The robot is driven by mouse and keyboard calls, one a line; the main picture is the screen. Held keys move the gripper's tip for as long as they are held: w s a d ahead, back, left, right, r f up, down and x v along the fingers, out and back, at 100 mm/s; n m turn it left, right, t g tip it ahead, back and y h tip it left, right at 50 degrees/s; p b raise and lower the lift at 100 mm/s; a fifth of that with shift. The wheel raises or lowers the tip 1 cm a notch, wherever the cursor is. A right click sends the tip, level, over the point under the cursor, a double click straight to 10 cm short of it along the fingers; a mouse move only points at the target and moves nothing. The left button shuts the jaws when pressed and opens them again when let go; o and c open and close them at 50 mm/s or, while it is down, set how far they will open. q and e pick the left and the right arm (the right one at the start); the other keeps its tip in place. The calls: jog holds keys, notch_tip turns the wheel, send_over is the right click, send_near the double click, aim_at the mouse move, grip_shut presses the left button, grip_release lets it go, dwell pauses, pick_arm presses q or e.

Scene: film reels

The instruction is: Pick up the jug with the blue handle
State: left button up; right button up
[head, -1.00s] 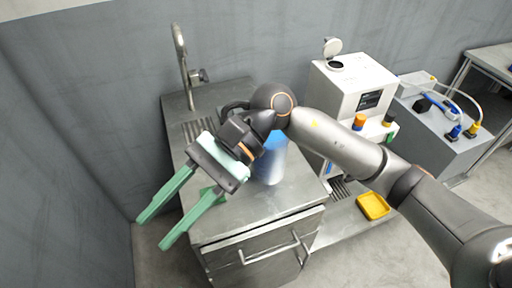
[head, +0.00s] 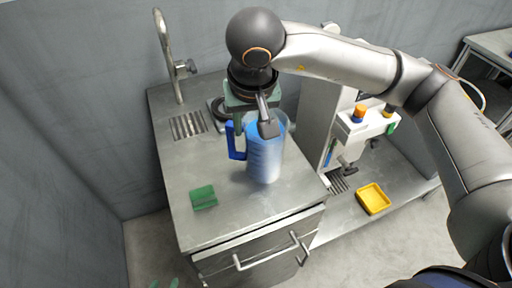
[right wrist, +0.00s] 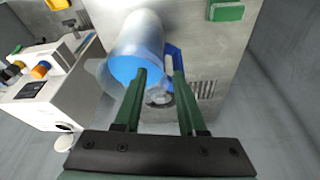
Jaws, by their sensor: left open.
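The jug (head: 264,160), a pale, hazy cylinder with blue in its upper part, stands upright on the steel counter. Its blue handle (head: 235,145) is on its left side in the head view. In the right wrist view the jug (right wrist: 143,35) is left of centre, its handle (right wrist: 173,58) just right of it. My right gripper (right wrist: 159,72) is open, its green fingers apart near the jug's rim and handle; I cannot tell if they touch. In the head view the right gripper (head: 246,103) is directly above the jug. My left gripper (head: 165,284) barely shows, open, at the bottom left.
A green sponge (head: 204,197) lies on the steel counter (head: 225,222), left of the jug. A tap (head: 168,60) stands at the back left, near a drain grate. A white machine (head: 362,128) and a yellow tray (head: 373,199) are on the right. The counter's front is clear.

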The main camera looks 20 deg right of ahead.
aim_at(246, 139)
jog(key=x, duration=0.6)
jog(key=shift+w+a+f, duration=0.15)
jog(key=shift+w+f, duration=0.1)
jog(key=shift+f, duration=0.1)
grip_shut()
dwell(1.1)
jog(key=shift+r, duration=0.15)
